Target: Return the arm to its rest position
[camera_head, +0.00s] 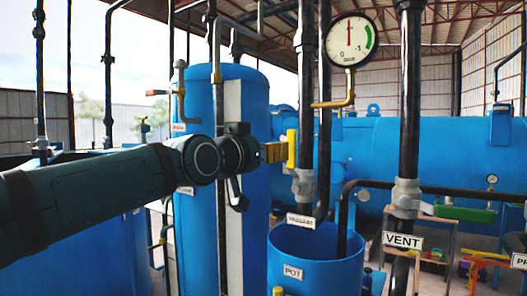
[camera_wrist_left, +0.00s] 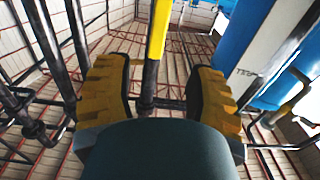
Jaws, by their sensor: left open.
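My left arm (camera_head: 90,190) reaches in from the left in the head view. Its gripper (camera_head: 273,152) is beside an upright yellow handle (camera_head: 291,148) in front of the blue tank. In the left wrist view the left gripper (camera_wrist_left: 160,72) has its two yellow-and-black fingers wide apart. The yellow handle (camera_wrist_left: 160,30) shows in the gap between them, with a dark pipe below it. No contact between fingers and handle can be made out. My right gripper is not in view.
A tall blue tank (camera_head: 245,100) stands behind the gripper. The blue pot (camera_head: 315,262) is below right. Dark upright pipes, the vent pipe (camera_head: 408,110) and a round gauge (camera_head: 349,40) are to the right. A large blue vessel (camera_head: 440,155) lies behind.

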